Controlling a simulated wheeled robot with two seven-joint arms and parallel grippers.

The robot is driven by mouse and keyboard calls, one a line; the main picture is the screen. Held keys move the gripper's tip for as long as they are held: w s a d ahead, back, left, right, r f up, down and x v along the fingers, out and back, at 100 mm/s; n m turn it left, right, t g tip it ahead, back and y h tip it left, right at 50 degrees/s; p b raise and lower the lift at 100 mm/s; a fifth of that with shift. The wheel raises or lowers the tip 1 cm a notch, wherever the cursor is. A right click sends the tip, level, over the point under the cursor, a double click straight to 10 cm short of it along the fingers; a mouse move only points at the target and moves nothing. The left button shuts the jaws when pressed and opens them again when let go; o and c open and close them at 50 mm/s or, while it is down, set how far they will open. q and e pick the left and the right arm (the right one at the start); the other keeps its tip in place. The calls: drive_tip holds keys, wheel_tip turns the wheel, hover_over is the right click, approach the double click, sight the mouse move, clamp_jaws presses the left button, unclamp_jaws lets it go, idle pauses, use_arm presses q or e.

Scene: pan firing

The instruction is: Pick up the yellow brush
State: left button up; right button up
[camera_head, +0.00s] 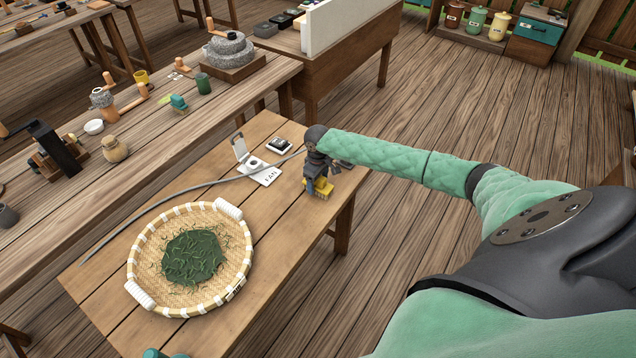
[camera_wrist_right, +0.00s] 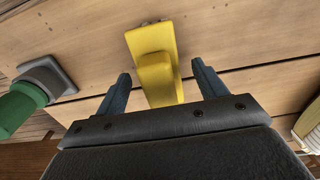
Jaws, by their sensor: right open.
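The yellow brush (camera_head: 323,193) is on the wooden table near its right edge. In the right wrist view the yellow brush (camera_wrist_right: 153,45) has a wide yellow head with a narrower yellow handle block toward me. My right gripper (camera_head: 322,177) is just above the brush and partly hides it in the head view. In the wrist view the open fingers of the right gripper (camera_wrist_right: 160,72) stand on either side of the brush handle, with gaps on both sides. My left gripper is not seen.
A round wicker basket (camera_head: 143,215) with green leaves takes up the front of the table (camera_head: 200,180). A long thin grey rod or cable (camera_head: 190,186) crosses behind it. A white fan control (camera_head: 265,175) and a small dark square item (camera_head: 280,145) are left of my right gripper.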

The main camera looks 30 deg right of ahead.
sight(326, 179)
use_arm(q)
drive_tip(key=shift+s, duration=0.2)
use_arm(e)
drive_tip(key=shift+f, duration=0.2)
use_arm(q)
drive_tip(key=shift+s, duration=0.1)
use_arm(e)
drive_tip(key=c, duration=1.1)
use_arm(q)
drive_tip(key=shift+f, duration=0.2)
use_arm(e)
drive_tip(key=shift+r, duration=0.15)
